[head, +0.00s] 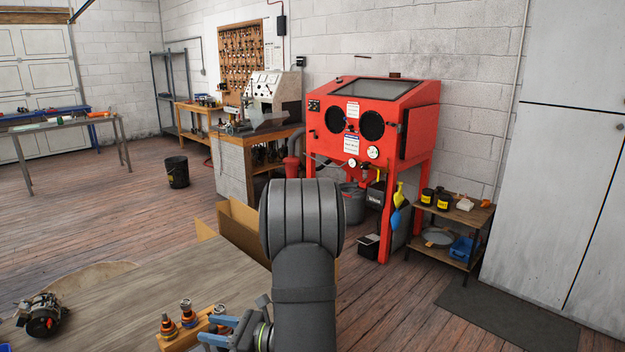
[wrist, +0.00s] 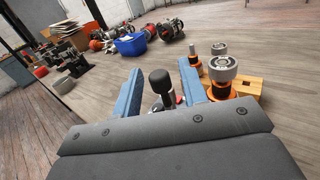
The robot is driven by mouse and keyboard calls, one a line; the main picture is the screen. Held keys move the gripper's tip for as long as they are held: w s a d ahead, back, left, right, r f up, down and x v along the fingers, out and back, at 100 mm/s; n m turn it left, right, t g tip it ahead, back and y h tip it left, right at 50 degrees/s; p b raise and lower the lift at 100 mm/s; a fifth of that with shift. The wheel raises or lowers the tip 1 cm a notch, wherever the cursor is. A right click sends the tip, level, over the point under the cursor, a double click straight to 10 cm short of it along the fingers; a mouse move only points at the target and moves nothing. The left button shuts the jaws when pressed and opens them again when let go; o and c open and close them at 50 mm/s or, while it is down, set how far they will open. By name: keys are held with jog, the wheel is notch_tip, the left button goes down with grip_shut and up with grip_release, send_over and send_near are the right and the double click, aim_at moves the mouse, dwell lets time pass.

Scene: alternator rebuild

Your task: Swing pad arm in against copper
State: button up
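My gripper (wrist: 160,67) has two blue fingers set wide apart. A black-knobbed upright lever (wrist: 160,83) stands between them, with gaps on both sides; it may be the pad arm. Its lower part is hidden by my gripper's body. In the head view my gripper (head: 213,331) is low over the bench. Right of the fingers in the wrist view, metal-topped parts with orange-copper bands (wrist: 220,88) stand upright in a wooden block (wrist: 248,87). They also show in the head view (head: 188,317). I cannot tell whether any pad touches copper.
The wooden bench (head: 130,300) has bare surface beyond the block. An alternator (head: 41,316) lies at its left edge. The wrist view shows a blue bin (wrist: 130,45) and several motor-like parts farther along. A cardboard box (head: 240,228) stands beyond the bench, before a red blasting cabinet (head: 420,130).

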jog(key=shift+w+a+n+g, duration=0.2)
jog(key=shift+a+n+g, duration=0.2)
jog(key=shift+g, duration=0.3)
jog(key=shift+w+d+n+g, duration=0.1)
jog(key=shift+d+n+g, duration=0.05)
jog(key=shift+n+g, duration=0.25)
jog(key=shift+w+n+g+h, duration=0.2)
jog(key=shift+n+g, duration=0.9)
jog(key=shift+g, duration=0.7)
jog(key=shift+w+n+g+h, duration=0.2)
jog(key=shift+n+g, duration=0.9)
jog(key=shift+g, duration=0.7)
